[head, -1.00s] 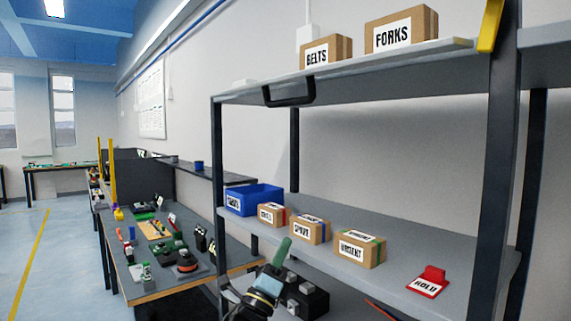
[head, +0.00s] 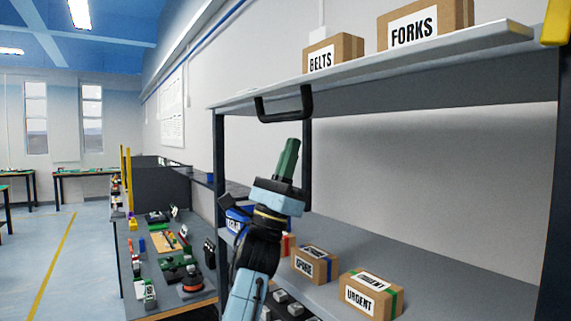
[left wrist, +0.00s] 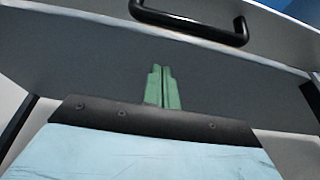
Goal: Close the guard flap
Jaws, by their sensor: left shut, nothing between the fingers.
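The guard flap appears to be the grey panel (head: 400,85) at the top of the rack, raised and roughly level. A black bar handle (head: 285,118) is fixed at its left front edge. The handle also shows at the top of the left wrist view (left wrist: 190,35), with the grey panel face (left wrist: 90,65) below it. My left gripper (head: 292,143) has green fingers pointing up, just below the handle and apart from it. Its fingers (left wrist: 162,70) are shut together and empty, below the handle in the left wrist view. My right gripper is not in view.
Boxes marked BELTS (head: 333,53) and FORKS (head: 425,22) stand on top. On the shelf below are a blue bin (head: 238,222), partly hidden by my arm, and cartons such as URGENT (head: 371,294). A dark post (head: 555,200) stands at the right. A cluttered bench (head: 150,275) is at the left.

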